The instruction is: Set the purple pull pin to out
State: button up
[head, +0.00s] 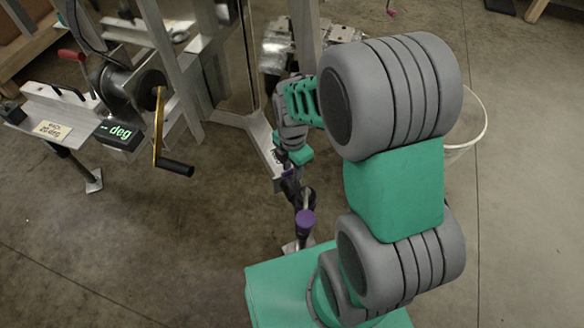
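Two purple parts show in the head view, and I cannot tell which is the pull pin. One is a small purple piece (287,173) right at the end of my arm, partly hidden. The other is a larger round purple cap (305,221) on a dark upright piece, lower in the picture and nearer my base. My gripper (290,172) reaches down beside the aluminium trailer frame (262,145), at or very close to the small purple piece. Its fingers are small, dark and partly covered by my wrist, so their opening and any contact do not show clearly.
A winch (125,82) with a yellow crank (158,125) and black handle stands at the left. A display (121,133) reads "-- deg". A white bucket (470,125) stands at the right, partly behind my arm. The concrete floor at lower left is clear.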

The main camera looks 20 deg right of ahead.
notch_tip(320, 180, up, 8)
jog(key=shift+f+p, duration=0.1)
jog(key=shift+p, duration=1)
notch_tip(320, 180, up, 18)
jog(key=s+m+t+p, duration=0.2)
jog(key=s+m+p, duration=0.1)
jog(key=m+p, duration=0.75)
notch_tip(320, 180, up, 14)
jog(key=m+t+p, duration=0.1)
jog(key=m+p, duration=0.9)
jog(key=m, duration=0.1)
send_over(292, 170)
jog(key=s, duration=0.8)
jog(key=shift+w+a+m, duration=0.2)
jog(key=shift+a+m, duration=0.05)
